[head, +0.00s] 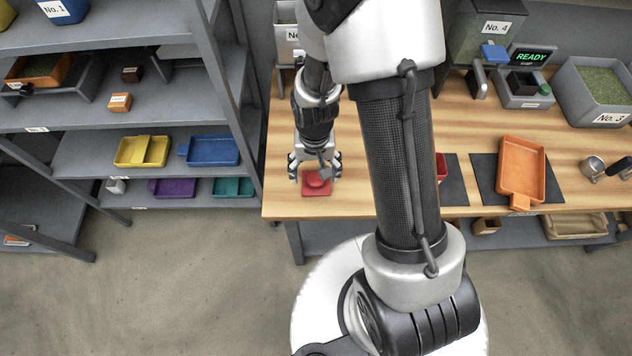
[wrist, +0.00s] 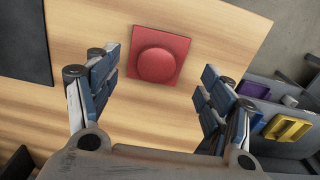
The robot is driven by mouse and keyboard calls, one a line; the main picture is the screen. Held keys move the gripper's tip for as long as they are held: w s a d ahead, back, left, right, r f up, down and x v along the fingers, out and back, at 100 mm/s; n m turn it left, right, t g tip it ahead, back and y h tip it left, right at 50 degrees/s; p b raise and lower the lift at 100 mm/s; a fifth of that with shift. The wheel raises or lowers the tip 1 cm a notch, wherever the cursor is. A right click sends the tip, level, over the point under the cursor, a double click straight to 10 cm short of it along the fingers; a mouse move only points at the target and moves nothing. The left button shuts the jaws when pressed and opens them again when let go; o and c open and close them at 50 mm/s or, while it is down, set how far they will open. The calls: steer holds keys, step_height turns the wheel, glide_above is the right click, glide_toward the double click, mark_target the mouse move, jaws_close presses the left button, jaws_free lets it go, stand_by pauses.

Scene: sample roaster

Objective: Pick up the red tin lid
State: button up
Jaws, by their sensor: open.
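The red tin lid (head: 317,187) lies on the wooden table (head: 345,205) near its left front corner. It is a square red plate with a round raised middle. In the wrist view the lid (wrist: 158,57) lies flat on the wood, ahead of and between the fingers. My gripper (head: 315,175) is above the lid with its fingers apart. In the wrist view my gripper (wrist: 155,85) is open and empty, its fingertips apart from the lid. A red thing (head: 441,166), partly hidden behind my arm, stands farther right on the table.
Dark mats (head: 453,190) and an orange tray (head: 521,168) lie on the table to the right. A metal cup (head: 593,167) stands beyond the tray. A shelf with yellow (head: 143,151) and blue trays (head: 212,150) stands to the left. The wood around the lid is clear.

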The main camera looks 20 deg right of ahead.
mark_target(316, 178)
steer(key=shift+w+d+f+b, duration=0.1)
steer(key=shift+f+b, duration=0.35)
steer(key=shift+f, duration=0.95)
steer(key=shift+w+d+f+b, duration=0.1)
steer(key=shift+f+b, duration=0.35)
steer(key=shift+f, duration=0.9)
steer(key=c, duration=0.8)
steer(key=shift+r, duration=0.1)
